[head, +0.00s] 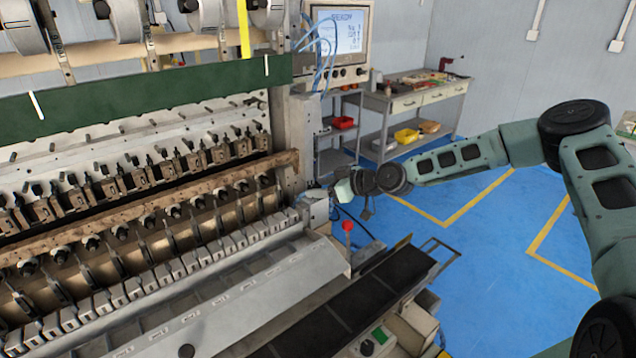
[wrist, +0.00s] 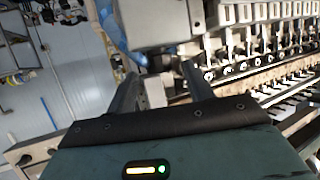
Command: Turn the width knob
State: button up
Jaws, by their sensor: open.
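The coil winder (head: 150,190) fills the left of the head view. No part of it can be clearly told as the width knob; the spot by my gripper is small and partly hidden. My gripper (head: 345,190) is at the machine's right end, beside a small grey box (head: 315,207). In the wrist view, my gripper (wrist: 160,76) is open, with its two dark fingers apart. A grey block of the machine (wrist: 155,62) shows beyond and between the fingers. I cannot tell whether they touch it.
A red-balled lever (head: 347,226) stands below my gripper. A dark sloping conveyor (head: 345,305) and a control box with a black knob (head: 367,347) are at the lower front. A screen panel (head: 338,40) hangs above. A bench (head: 425,95) stands behind. Blue floor (head: 480,260) at right is clear.

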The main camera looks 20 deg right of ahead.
jog(key=shift+w+a+f, duration=0.3)
jog(key=shift+w+a, duration=0.1)
jog(key=shift+a, duration=0.05)
jog(key=c, duration=1)
jog(key=shift+o, duration=0.2)
